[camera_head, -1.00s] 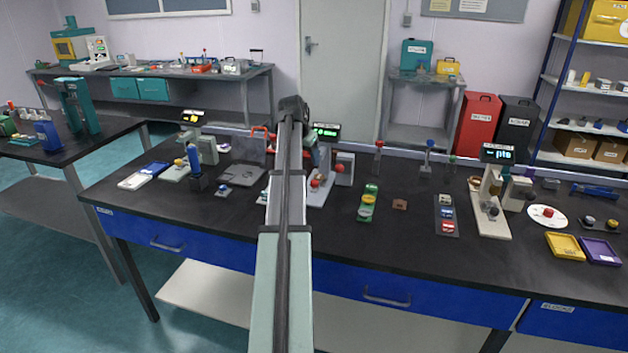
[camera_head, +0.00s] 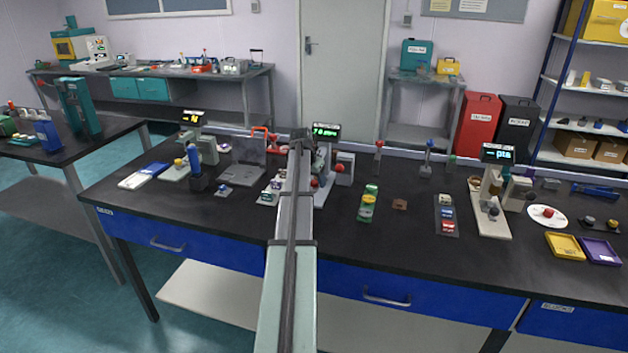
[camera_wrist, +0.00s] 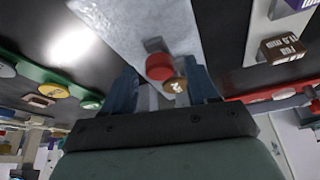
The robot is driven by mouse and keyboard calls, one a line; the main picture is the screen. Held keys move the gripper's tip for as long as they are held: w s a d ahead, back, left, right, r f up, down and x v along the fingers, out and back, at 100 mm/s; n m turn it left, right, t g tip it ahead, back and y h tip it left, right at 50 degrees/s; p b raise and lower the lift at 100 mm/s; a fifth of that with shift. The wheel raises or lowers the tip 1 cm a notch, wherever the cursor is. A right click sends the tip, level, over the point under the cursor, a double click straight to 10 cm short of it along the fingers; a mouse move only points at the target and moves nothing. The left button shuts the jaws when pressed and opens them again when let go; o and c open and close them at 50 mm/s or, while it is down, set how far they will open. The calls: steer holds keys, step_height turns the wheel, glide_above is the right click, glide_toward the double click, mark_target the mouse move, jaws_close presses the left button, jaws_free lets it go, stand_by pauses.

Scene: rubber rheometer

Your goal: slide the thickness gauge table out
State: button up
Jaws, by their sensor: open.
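The middle bench instrument, with a green-lit display (camera_head: 325,131), a pale base and a red knob (camera_head: 315,182), stands just right of my arm. I cannot read a label that names it the thickness gauge. In the wrist view the red knob (camera_wrist: 160,67) sits on a light grey plate (camera_wrist: 138,22), with a small brown marked disc (camera_wrist: 176,86) beside it. My gripper (camera_wrist: 161,73) is open. Its two blue fingers lie to either side of the knob and disc; contact is not clear. In the head view my arm hides the gripper and part of the instrument.
A similar instrument (camera_head: 491,207) stands further right, another (camera_head: 202,150) to the left. The bench front is mostly clear.

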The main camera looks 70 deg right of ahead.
steer(key=shift+c, duration=0.3)
jaws_close()
stand_by(0.3)
